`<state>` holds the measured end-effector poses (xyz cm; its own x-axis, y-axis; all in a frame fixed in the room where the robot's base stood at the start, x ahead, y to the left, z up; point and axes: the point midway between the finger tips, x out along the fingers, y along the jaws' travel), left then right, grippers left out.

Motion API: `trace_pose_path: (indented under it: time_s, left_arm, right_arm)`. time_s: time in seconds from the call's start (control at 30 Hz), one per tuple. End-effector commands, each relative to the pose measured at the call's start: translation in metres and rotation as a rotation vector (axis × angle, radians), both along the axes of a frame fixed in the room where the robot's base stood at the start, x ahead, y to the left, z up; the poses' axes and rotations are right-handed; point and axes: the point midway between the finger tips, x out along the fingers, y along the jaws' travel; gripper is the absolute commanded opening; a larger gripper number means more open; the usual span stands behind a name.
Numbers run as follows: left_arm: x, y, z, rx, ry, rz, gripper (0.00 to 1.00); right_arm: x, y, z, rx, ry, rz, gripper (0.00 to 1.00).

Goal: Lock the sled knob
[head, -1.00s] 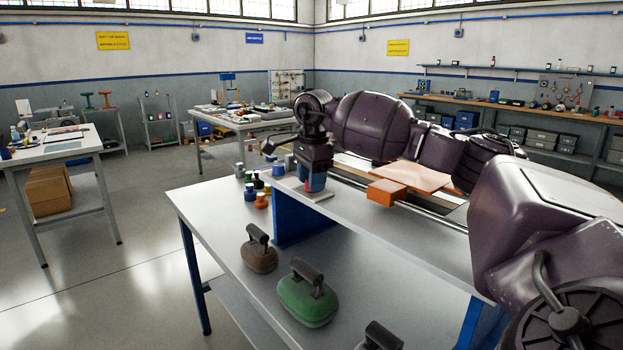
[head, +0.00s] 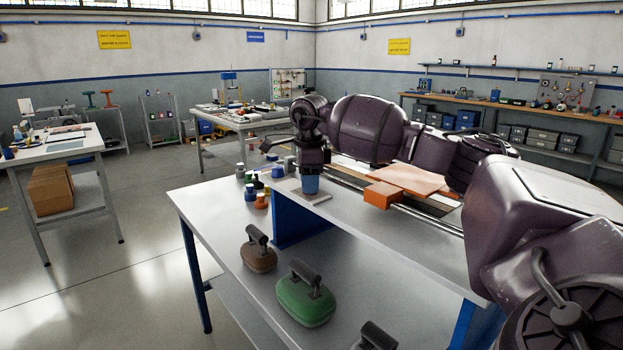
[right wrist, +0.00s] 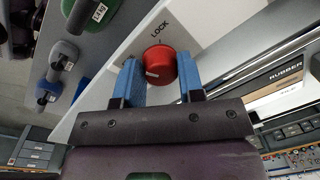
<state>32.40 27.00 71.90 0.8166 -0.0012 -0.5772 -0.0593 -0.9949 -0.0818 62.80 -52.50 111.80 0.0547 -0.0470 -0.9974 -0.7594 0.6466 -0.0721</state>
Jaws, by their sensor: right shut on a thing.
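The red sled knob (right wrist: 160,64) shows in the right wrist view, with a white mark on its side. The word LOCK (right wrist: 160,30) is printed on the pale plate just beyond it. My right gripper (right wrist: 158,72) is shut on the knob, with one blue finger on each side. In the head view my right gripper (head: 310,184) points down at the small plate (head: 318,198) at the bench's far end; the fingers hide the knob there. The sled's orange block (head: 382,195) sits by the metal rails. My left gripper is not in view.
A brown weight (head: 258,257), a green weight (head: 305,300) and a grey one (head: 376,337) with handles stand on the lower front bench surface (head: 225,235). Several small coloured pieces (head: 250,192) stand left of the gripper. A label reading RUBBER (right wrist: 287,72) is right of the knob.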

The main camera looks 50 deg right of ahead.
Motion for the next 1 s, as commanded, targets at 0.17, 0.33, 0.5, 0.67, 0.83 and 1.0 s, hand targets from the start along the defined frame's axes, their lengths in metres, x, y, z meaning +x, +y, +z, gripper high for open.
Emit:
trace_pose_path:
  time_s: [0.17, 0.33, 0.5, 0.67, 0.83, 1.0]
  left_arm:
    - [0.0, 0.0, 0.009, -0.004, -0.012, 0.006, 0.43]
    - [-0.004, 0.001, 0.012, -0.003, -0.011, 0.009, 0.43]
    - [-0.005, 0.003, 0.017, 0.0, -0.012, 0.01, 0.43]
    - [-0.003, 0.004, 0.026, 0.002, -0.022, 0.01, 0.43]
    - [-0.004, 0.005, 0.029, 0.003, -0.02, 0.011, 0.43]
    - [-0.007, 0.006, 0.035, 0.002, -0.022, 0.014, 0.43]
  right_arm:
    - [0.0, 0.001, 0.005, 0.001, -0.006, -0.166, 0.12]
    - [0.001, 0.0, 0.005, 0.001, -0.006, -0.329, 0.12]
    - [0.001, 0.0, 0.006, 0.001, -0.006, -0.49, 0.12]
    - [0.001, 0.0, 0.006, 0.002, -0.006, -0.64, 0.12]
    - [0.002, 0.0, 0.006, 0.001, -0.005, -0.799, 0.12]
    - [0.002, -0.001, 0.006, 0.0, -0.006, -0.94, 0.12]
